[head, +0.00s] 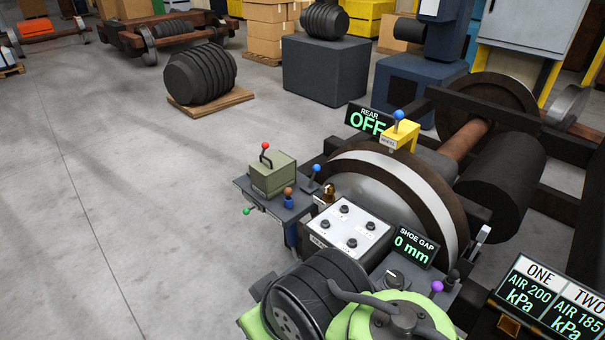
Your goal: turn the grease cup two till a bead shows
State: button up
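A small brass fitting (328,194) stands at the back left corner of a white-topped box and looks like a grease cup. Its number cannot be read, and no bead of grease can be made out on it. The white-topped box (350,228) carries several dark round knobs on its top. My gripper's fingers do not show; green and black parts, perhaps of my own arm, fill the bottom middle, well in front of the brass fitting.
A green box (273,175) with a red-ball lever, a blue-ball lever (316,170) and a brown-topped blue post (288,198) crowd the left. A wheel (400,185) stands behind. Displays read shoe gap (412,245) 0 mm and rear (368,121) OFF.

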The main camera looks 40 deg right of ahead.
aim_at(329, 190)
jog(key=i+z, duration=0.25)
jog(key=i, duration=0.15)
jog(key=i+j+z, duration=0.2)
jog(key=i, duration=0.15)
jog(key=i+j+z, duration=0.25)
jog(key=i+z, duration=0.3)
jog(key=z, duration=0.15)
jog(key=i+j+z, duration=0.15)
jog(key=i+z, duration=0.15)
jog(key=z, duration=0.15)
jog(key=i+j+z, duration=0.25)
jog(key=z, duration=0.15)
jog(key=i+j+z, duration=0.25)
jog(key=z, duration=0.2)
jog(key=i+j+z, duration=0.2)
jog(key=j+z, duration=0.15)
jog(key=j, duration=0.2)
